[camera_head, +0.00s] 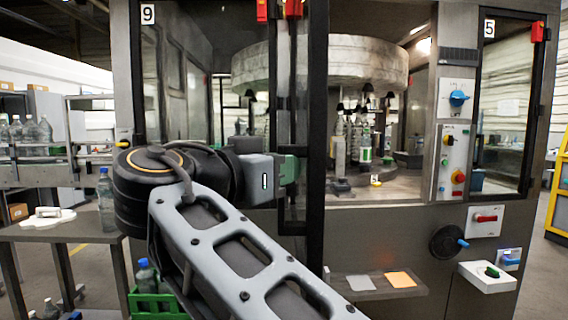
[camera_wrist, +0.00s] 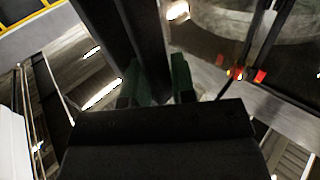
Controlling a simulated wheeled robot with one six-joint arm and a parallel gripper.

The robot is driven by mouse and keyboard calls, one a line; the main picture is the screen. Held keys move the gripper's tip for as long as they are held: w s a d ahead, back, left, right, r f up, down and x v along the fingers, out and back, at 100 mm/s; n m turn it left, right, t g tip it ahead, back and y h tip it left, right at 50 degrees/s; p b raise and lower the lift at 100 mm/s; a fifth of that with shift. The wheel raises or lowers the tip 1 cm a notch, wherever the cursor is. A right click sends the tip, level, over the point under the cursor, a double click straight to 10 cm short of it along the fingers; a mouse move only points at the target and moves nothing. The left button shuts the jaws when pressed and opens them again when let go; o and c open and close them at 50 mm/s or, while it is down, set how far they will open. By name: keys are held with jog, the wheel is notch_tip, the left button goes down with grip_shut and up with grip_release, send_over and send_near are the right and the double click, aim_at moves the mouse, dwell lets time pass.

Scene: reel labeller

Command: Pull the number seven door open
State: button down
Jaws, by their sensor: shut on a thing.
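A black-framed door (camera_head: 317,120) stands in the middle of the labelling machine, seen at a steep angle, narrow in the picture. No number seven plate is readable; its number is hidden from this view. To its right the machine front looks open, with the carousel showing inside. My gripper (camera_head: 291,170) reaches the door's left side, its green fingers at a dark upright bar. In the wrist view, the green fingers of my gripper (camera_wrist: 157,82) stand on both sides of a black bar (camera_wrist: 150,45), which runs between them. The exact contact is partly hidden by the gripper body.
Door nine (camera_head: 160,120) is at the left and door five (camera_head: 505,110) at the right. A control panel (camera_head: 455,150), a black handwheel (camera_head: 449,243) and a small shelf (camera_head: 378,287) are on the front. A table (camera_head: 75,230) with a bottle (camera_head: 106,200) and a green crate (camera_head: 160,302) stand left.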

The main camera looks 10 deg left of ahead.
jog(key=shift+a+f, duration=0.1)
jog(key=shift+f, duration=0.05)
jog(key=c, duration=1.2)
grip_release()
jog(key=shift+w, duration=0.1)
jog(key=shift+c, duration=0.2)
jog(key=p+v, duration=0.2)
jog(key=v, duration=1.2)
